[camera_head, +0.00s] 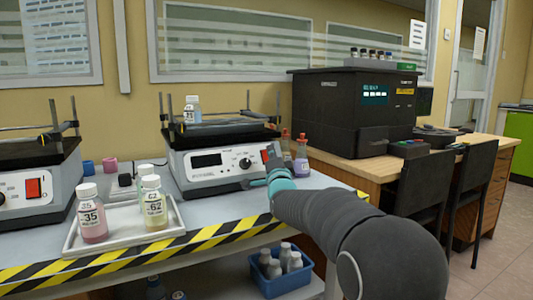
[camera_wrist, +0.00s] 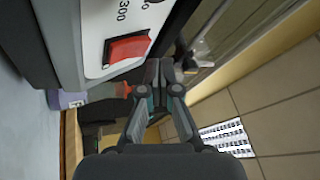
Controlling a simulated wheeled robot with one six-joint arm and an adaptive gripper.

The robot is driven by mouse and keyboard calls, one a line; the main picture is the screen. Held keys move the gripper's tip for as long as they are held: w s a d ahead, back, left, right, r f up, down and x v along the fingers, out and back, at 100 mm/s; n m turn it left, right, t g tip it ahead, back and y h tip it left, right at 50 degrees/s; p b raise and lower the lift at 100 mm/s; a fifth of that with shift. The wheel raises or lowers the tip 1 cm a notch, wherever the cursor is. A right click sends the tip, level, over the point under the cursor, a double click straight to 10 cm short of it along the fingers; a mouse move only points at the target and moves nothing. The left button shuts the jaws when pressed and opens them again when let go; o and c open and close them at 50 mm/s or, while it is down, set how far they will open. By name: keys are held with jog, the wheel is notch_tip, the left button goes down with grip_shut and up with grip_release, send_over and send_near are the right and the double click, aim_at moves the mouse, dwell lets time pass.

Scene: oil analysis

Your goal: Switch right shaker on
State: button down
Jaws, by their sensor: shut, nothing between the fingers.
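The right shaker (camera_head: 215,163) stands on the bench, a white-fronted box with a dark display, a knob and a red rocker switch (camera_head: 266,155) at the right end of its panel. A small bottle (camera_head: 190,110) stands on its black platform. In the wrist view the red switch (camera_wrist: 130,47) shows large, next to the printed dial scale. My gripper (camera_wrist: 160,68) is shut and empty, its tips close beside the switch; contact cannot be told. In the head view my gripper (camera_head: 252,183) is just below and in front of the switch.
The left shaker (camera_head: 35,180) has its own red switch. A white tray (camera_head: 125,228) with several labelled bottles lies in front. Bottles with red tops (camera_head: 301,158) stand close right of the right shaker. A black analyser (camera_head: 345,115) sits on the wooden desk.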

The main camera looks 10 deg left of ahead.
dwell(0.4)
jog(key=shift+w+a+f+b, duration=0.15)
jog(key=shift+w+a+b, duration=0.05)
jog(key=shift+w+b, duration=0.15)
